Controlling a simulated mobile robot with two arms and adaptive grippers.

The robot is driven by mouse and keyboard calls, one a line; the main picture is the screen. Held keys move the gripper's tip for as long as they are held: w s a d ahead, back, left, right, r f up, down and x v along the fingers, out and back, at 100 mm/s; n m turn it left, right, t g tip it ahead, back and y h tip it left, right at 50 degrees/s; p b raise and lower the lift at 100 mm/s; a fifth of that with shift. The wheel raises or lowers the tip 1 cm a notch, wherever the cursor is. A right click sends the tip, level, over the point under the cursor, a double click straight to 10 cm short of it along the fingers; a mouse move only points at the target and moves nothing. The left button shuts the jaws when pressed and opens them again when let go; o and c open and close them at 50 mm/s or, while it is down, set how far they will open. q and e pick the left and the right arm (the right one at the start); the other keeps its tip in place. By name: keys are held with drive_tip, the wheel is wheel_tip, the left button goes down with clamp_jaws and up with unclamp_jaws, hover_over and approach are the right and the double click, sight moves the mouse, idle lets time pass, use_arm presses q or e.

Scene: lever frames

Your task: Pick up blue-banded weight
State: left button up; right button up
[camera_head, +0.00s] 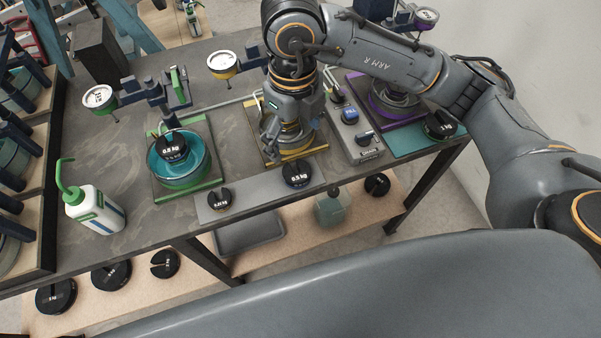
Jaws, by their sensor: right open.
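The blue-banded weight (297,174) is a black slotted disc marked 0.5 kg, with a thin blue edge. It lies on the right end of a grey strip (255,194) at the table's front edge. My right gripper (284,138) is open and points down over the yellow-based fixture (318,147), behind the weight and apart from it. The gripper hides much of that fixture. My left gripper is not in view.
A smaller black weight (219,198) lies on the strip's left end. Another weight (172,147) sits on the green-based fixture (207,188). A grey control box (361,142) stands to the right. A green-capped bottle (94,211) stands at left.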

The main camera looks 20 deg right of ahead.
drive_tip(key=p, duration=0.1)
hover_over(298, 169)
drive_tip(key=s+a, duration=0.1)
drive_tip(key=s, duration=0.1)
drive_tip(key=f, duration=0.6)
drive_tip(key=shift+w+f, duration=0.25)
drive_tip(key=shift+f, duration=0.15)
drive_tip(key=shift+f+p, duration=0.45)
drive_tip(key=shift+f, duration=0.15)
drive_tip(key=f, duration=0.1)
drive_tip(key=f+p, duration=0.1)
drive_tip(key=f, duration=0.1)
drive_tip(key=shift+d+f, duration=0.25)
drive_tip(key=shift+f, duration=0.35)
drive_tip(key=shift+c, duration=0.4)
drive_tip(key=c, duration=1.4)
drive_tip(key=shift+o, duration=0.2)
